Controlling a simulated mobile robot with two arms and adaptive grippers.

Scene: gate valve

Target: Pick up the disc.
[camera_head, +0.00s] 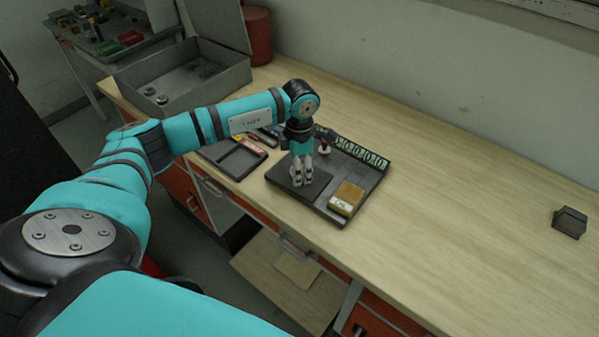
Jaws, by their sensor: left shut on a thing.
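My left gripper (302,182) points straight down over the dark plate at the left part of the black tray (362,207). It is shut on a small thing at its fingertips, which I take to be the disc. The fingers hide most of it, and its outline is too small to make out. I cannot tell whether it still touches the plate. My right gripper is not in view.
A yellow box (347,198) sits in the tray's front right corner. A green rack with a row of rings (358,152) lines its back. A smaller dark tray (232,158) is at left, an open grey case (185,80) behind. The bench's right side is mostly clear, except a small dark block (569,222).

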